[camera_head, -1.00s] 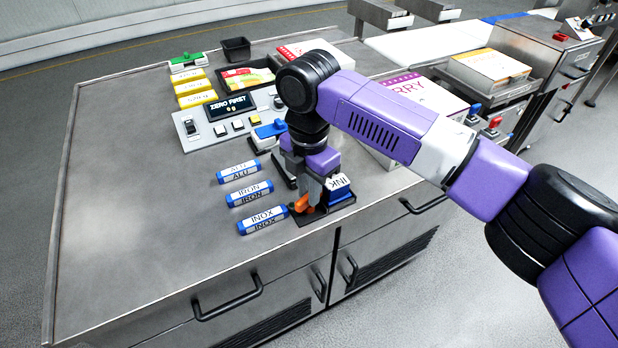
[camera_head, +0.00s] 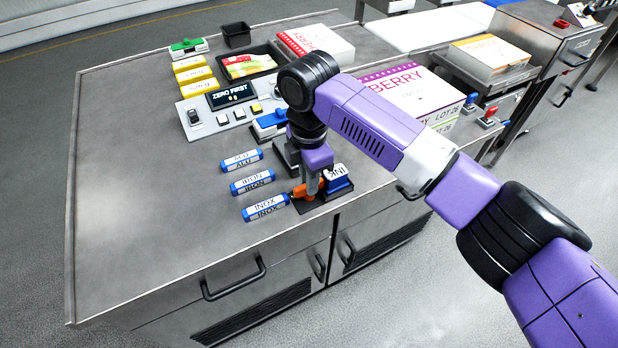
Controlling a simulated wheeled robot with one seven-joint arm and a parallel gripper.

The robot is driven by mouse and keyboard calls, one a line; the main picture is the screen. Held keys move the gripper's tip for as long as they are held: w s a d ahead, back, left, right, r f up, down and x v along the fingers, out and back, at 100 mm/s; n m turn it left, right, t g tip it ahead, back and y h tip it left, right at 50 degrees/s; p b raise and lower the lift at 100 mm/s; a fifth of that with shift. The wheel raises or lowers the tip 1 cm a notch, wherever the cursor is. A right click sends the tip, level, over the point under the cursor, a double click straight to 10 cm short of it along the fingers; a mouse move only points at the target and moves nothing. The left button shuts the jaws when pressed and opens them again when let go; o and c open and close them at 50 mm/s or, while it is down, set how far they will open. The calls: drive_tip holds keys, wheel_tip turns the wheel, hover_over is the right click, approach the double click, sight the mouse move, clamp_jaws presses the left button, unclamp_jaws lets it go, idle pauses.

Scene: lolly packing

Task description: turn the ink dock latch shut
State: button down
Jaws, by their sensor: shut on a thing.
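The ink dock (camera_head: 311,204) is a dark plate near the front edge of the steel counter. A blue ink cartridge with a white INK label (camera_head: 337,180) sits on it. The orange latch (camera_head: 300,190) is on the dock's left side, next to the cartridge. My gripper (camera_head: 311,192) points down over the dock and is shut on the latch. The fingers and part of the dock's far side hide some of the latch, so its exact angle is hard to tell.
Blue-and-white rods marked ALU (camera_head: 241,160), IRON (camera_head: 252,182) and INOX (camera_head: 265,208) lie just left of the dock. A control panel (camera_head: 228,107) reading ZERO FIRST stands behind. A BERRY box (camera_head: 415,95) is at right. The counter's left is clear.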

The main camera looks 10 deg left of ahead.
drive_tip(key=c, duration=1.4)
unclamp_jaws()
drive_tip(key=shift+d, duration=0.1)
drive_tip(key=shift+o, duration=0.2)
drive_tip(key=shift+r, duration=3.9)
